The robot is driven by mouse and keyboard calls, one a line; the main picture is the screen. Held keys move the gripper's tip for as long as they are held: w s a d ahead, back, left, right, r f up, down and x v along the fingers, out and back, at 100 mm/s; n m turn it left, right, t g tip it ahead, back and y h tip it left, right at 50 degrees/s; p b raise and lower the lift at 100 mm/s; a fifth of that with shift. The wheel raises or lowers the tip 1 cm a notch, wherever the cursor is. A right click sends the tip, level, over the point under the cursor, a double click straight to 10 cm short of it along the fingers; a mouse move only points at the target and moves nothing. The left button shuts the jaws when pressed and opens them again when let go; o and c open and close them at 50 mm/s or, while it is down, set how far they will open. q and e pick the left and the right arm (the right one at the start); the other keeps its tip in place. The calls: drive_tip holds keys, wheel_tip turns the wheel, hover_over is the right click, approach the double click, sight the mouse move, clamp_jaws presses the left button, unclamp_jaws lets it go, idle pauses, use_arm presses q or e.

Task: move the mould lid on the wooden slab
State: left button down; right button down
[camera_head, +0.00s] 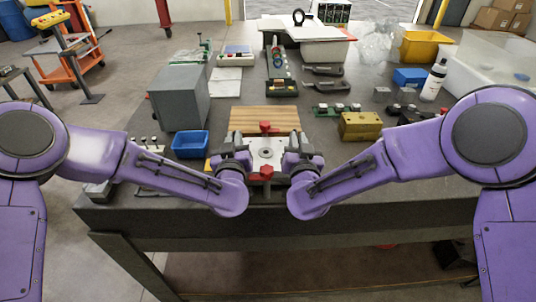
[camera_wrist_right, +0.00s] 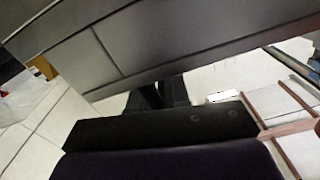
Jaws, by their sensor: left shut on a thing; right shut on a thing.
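The mould lid (camera_head: 266,146) is a pale metal plate with a round centre boss and red clamps at its far and near sides. My left gripper (camera_head: 246,152) is shut on its left side. My right gripper (camera_head: 288,152) is shut on its right side. The striped wooden slab (camera_head: 262,112) lies just behind the lid, whose far red clamp overlaps the slab's near part in the picture. I cannot tell whether the lid touches the slab or the table. The right wrist view is filled by close grey and dark surfaces and does not show the lid clearly.
A blue bin (camera_head: 190,146) and a big grey block (camera_head: 181,98) stand to the left. A brass block (camera_head: 360,126) stands to the right, with small parts on green bases behind it. A white bottle (camera_head: 434,80) stands farther right. The dark tabletop (camera_head: 340,200) ends just in front of the grippers.

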use_arm(q)
drive_tip(key=shift+d+r, duration=0.25)
use_arm(e)
drive_tip(key=shift+a+r, duration=0.2)
drive_tip(key=shift+a, duration=0.05)
